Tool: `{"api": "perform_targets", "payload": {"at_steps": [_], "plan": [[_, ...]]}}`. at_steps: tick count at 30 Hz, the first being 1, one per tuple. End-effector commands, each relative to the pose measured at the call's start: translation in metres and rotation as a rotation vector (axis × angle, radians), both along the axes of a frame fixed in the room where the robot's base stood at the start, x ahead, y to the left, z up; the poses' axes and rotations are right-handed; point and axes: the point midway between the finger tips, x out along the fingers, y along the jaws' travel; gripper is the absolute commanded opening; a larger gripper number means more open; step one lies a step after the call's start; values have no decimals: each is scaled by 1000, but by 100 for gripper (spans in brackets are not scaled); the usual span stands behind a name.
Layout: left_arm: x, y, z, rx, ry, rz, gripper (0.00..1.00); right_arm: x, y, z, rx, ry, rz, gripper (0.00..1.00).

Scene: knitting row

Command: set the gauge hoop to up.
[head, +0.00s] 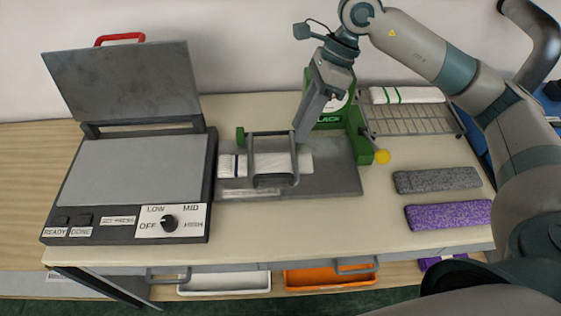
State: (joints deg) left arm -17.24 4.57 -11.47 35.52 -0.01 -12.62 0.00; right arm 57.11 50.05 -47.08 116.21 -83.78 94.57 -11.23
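The gauge hoop, a grey rectangular frame (274,181), leans over a folded white cloth (232,166) on a dark grey plate (343,178). The plate belongs to a device with green end posts and a green upright block at its back. My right gripper (302,137) points down beside the hoop's back right corner. It overlaps that corner in the picture, and I cannot tell whether it touches. Its fingers are seen edge-on, so their opening is unclear. My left gripper is not in view.
A press with a raised lid (125,85) and a dial (168,223) stands at left. A wire rack (415,120) holds a white cloth at back right. Grey (437,180) and purple (449,215) pads lie at right. White and orange trays (325,278) sit below the front edge.

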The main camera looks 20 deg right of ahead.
Motion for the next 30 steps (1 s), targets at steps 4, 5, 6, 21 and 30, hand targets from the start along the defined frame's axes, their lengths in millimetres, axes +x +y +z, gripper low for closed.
{"api": "perform_targets", "payload": {"at_steps": [4,5,6,21,30], "plan": [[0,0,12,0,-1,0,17,-4,12,-22,0,5,2,29],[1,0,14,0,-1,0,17,-5,15,-27,1,5,1,29],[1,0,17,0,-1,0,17,-6,18,-34,0,5,1,29],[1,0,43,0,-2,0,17,-11,50,-104,0,3,-1,29],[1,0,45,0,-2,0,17,-12,55,-116,0,0,1,29]]}}
